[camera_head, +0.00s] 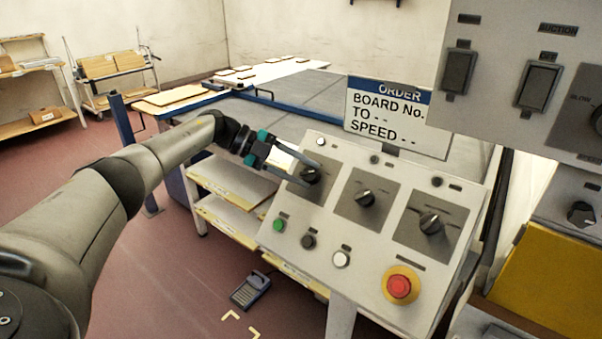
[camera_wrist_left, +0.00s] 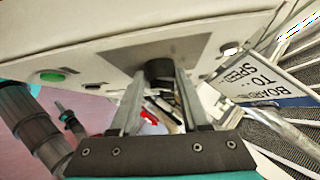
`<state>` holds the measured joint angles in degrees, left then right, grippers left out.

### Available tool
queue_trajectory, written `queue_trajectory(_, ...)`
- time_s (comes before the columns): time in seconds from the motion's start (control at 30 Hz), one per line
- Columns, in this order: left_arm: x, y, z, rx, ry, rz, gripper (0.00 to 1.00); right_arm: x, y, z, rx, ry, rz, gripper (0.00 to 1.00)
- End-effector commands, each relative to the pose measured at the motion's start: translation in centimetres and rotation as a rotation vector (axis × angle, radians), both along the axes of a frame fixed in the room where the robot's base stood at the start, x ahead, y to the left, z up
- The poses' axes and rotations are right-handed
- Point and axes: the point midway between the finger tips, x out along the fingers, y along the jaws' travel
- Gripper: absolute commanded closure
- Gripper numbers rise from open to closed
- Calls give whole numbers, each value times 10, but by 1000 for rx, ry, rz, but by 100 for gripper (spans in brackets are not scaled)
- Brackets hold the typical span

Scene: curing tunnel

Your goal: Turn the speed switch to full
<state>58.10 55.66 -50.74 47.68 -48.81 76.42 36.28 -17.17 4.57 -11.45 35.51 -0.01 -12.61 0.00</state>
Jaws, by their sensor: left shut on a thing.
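A sloped grey control panel (camera_head: 325,215) carries a row of three black rotary switches on dark plates: left (camera_head: 309,175), middle (camera_head: 366,199) and right (camera_head: 430,223). Their labels are too small to read, so I cannot tell which is the speed switch. My left gripper (camera_head: 305,167) is shut on the left switch. In the left wrist view, that black knob (camera_wrist_left: 158,68) sits between the two fingertips, partly hidden by them. My right gripper is not in view.
Below the switches are a green button (camera_head: 279,225), a black one (camera_head: 308,242), a white one (camera_head: 341,259) and a red emergency stop (camera_head: 399,287). An order sign (camera_head: 388,115) stands behind the panel. An upper control box (camera_head: 500,95) overhangs at right.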

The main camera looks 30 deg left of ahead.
Motion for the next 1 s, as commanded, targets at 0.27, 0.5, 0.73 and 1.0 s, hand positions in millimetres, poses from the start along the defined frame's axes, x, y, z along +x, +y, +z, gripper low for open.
queue_trajectory(0.27, 0, -4, 0, 17, -4, -29, 100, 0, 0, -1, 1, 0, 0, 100)
queue_trajectory(0.5, 0, -4, 0, 17, -3, -30, 100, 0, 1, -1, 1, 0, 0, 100)
queue_trajectory(0.73, 0, -3, 0, 17, -2, -27, 34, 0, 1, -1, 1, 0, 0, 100)
queue_trajectory(1.0, 0, -2, 0, 17, -2, -22, 24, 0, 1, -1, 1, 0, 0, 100)
